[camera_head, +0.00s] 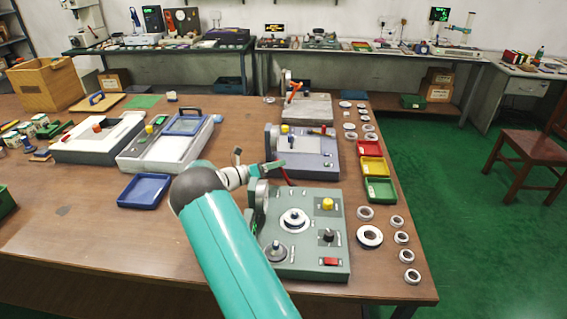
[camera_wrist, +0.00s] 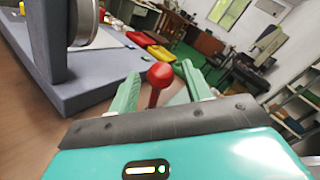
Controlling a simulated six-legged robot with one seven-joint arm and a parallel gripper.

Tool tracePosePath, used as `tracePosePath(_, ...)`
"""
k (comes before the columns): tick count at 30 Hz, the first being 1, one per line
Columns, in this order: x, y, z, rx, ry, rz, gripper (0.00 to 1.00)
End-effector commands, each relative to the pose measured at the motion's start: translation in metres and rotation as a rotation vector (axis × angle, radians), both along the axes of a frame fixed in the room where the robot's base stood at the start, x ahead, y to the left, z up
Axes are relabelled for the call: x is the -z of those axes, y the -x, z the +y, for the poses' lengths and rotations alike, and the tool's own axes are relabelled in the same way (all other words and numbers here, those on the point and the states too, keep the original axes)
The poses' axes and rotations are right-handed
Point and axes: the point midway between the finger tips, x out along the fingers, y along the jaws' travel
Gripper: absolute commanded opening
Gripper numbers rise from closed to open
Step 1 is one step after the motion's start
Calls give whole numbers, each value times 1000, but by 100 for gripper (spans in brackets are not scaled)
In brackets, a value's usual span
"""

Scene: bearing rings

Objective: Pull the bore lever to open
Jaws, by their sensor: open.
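A lever with a red ball knob (camera_wrist: 160,75) stands between the two green fingers of my gripper (camera_wrist: 161,70) in the wrist view. The fingers are apart, with gaps beside the knob. In the head view my gripper (camera_head: 276,164) is at the left front of a blue-grey bore fixture (camera_head: 318,163), and a red part of the lever (camera_head: 286,177) shows just below it. The fixture's blue-grey frame (camera_wrist: 38,40) with a metal ring fills the left of the wrist view. The lever's lower end is hidden by my gripper.
A green-grey control panel (camera_head: 312,262) with knobs stands in front of the fixture. Yellow (camera_head: 373,168), red and green bins line its right, with loose bearing rings (camera_head: 370,237) nearby. A blue tray (camera_head: 144,190) lies to the left. Another fixture (camera_head: 305,108) stands behind.

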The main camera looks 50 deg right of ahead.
Motion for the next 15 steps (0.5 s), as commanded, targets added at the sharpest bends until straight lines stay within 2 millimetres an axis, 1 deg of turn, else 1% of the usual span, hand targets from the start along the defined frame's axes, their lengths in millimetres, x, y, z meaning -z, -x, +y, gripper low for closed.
tracePosePath(1,0,4,-10,4,0,0,49)
tracePosePath(6,0,10,-29,1,0,0,49)
tracePosePath(10,0,11,-34,1,0,-1,49)
tracePosePath(15,0,11,-35,0,0,-1,49)
